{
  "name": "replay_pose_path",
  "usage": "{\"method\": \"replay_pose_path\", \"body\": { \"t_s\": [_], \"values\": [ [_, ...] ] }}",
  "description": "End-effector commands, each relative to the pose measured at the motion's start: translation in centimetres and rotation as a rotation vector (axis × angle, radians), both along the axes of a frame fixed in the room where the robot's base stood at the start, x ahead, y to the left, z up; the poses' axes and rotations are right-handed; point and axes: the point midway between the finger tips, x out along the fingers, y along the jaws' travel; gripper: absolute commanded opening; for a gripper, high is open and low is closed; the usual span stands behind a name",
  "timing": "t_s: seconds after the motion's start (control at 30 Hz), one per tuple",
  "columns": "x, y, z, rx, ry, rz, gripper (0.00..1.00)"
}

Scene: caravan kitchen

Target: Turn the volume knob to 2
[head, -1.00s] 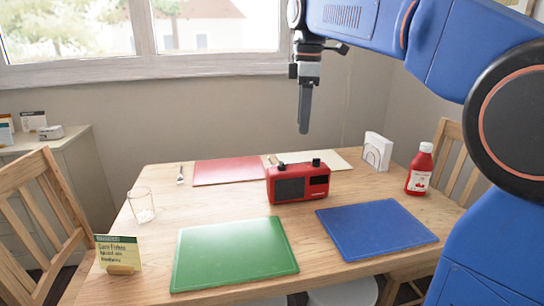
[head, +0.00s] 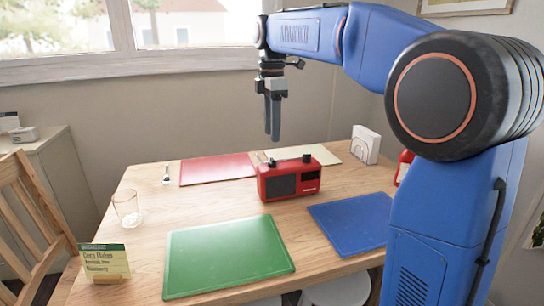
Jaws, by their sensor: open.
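The red radio (head: 307,187) stands upright near the middle of the wooden table, with a dark speaker grille on the left of its front. Two dark knobs sit on its top: a left knob (head: 272,163) and a right knob (head: 306,158). Their markings are too small to read, so I cannot tell which is the volume knob or its setting. My gripper (head: 272,138) points down above the left part of the radio top, apart from it. It is open and empty, though its fingers overlap from this side.
A green mat (head: 225,258) and a blue mat (head: 350,222) lie in front, a red mat (head: 215,170) behind. A glass (head: 127,208) and a card (head: 105,262) stand left. A napkin holder (head: 365,145) and a partly hidden red bottle (head: 403,167) stand right.

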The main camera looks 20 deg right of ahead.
Motion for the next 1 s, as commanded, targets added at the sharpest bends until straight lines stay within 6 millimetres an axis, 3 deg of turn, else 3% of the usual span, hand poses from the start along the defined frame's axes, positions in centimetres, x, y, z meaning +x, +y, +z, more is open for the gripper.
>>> {"method": "replay_pose_path", "body": {
  "t_s": [0.3,0.5,0.97,1.0],
  "values": [
    [-0.1,0.0,-5.6,0.0,0.002,0.0,0.41],
    [0.0,0.0,-8.0,0.0,0.001,0.0,0.41],
    [0.0,0.0,-9.1,0.0,0.0,0.0,0.41],
    [0.0,0.0,-9.1,0.0,0.0,0.0,0.34]
  ]
}}
